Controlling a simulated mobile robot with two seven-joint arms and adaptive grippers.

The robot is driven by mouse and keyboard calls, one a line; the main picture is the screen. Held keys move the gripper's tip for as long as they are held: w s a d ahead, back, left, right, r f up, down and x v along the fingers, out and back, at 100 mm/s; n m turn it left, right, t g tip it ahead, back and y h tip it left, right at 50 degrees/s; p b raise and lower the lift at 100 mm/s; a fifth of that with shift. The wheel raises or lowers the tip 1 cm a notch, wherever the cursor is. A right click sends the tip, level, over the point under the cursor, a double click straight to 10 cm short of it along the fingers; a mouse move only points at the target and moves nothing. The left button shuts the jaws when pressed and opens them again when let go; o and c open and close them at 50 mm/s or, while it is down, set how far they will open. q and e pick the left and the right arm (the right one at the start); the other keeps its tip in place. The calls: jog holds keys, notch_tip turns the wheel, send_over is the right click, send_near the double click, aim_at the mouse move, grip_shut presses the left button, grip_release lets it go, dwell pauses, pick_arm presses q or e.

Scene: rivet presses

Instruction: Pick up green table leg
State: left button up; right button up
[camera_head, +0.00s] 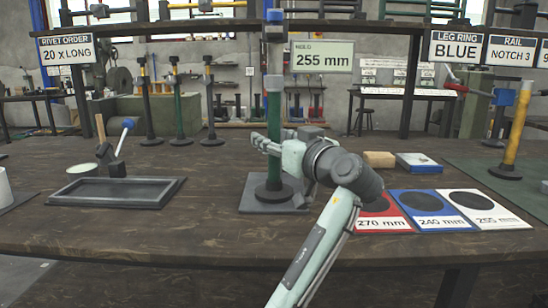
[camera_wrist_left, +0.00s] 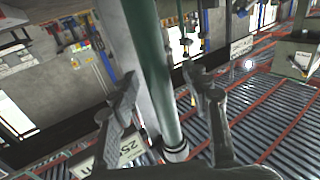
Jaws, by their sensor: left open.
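My left gripper (camera_head: 262,145) is open at the leg's lower half. In the left wrist view the green leg (camera_wrist_left: 158,70) passes between the two spread fingers of my left gripper (camera_wrist_left: 160,85). Whether a finger touches it cannot be told. Another green leg (camera_head: 179,105) stands farther back on the left, between two dark legs with yellow parts. My right gripper is not in view.
Red, blue and white length mats (camera_head: 430,222), a wooden block (camera_head: 379,158) and a blue-and-white box (camera_head: 418,162) lie right of my arm. A yellow leg (camera_head: 516,130) stands far right.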

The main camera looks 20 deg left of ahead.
pick_arm(q)
jog(key=shift+w+a, duration=0.1)
jog(key=shift+w, duration=0.05)
jog(key=shift+c, duration=0.2)
grip_shut()
dwell(0.4)
